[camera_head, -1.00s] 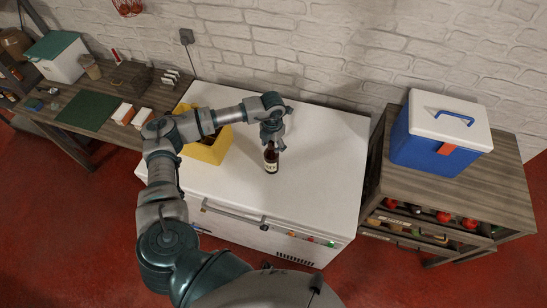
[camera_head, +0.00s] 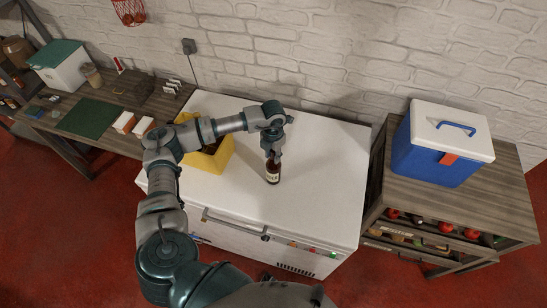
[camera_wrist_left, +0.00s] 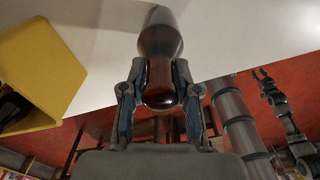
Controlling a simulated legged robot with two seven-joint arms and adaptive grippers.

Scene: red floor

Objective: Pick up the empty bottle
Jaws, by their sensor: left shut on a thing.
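The brown glass bottle (camera_head: 272,173) with a pale label is upright on the white top of the chest freezer (camera_head: 320,170), near its middle. My left gripper (camera_head: 272,153) comes down over it from above and is shut on its upper part. In the left wrist view the bottle (camera_wrist_left: 160,70) is between the two fingers of the left gripper (camera_wrist_left: 160,108). Whether its base touches the freezer top cannot be told for sure. My right gripper (camera_wrist_left: 265,82) shows small at the right of the left wrist view; its jaw state is unclear.
A yellow crate (camera_head: 212,160) with dark things inside stands left of the bottle, under my left arm. A blue and white cooler (camera_head: 440,145) is on the wooden cabinet at right. A workbench (camera_head: 100,105) is at left. The freezer's right side is clear.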

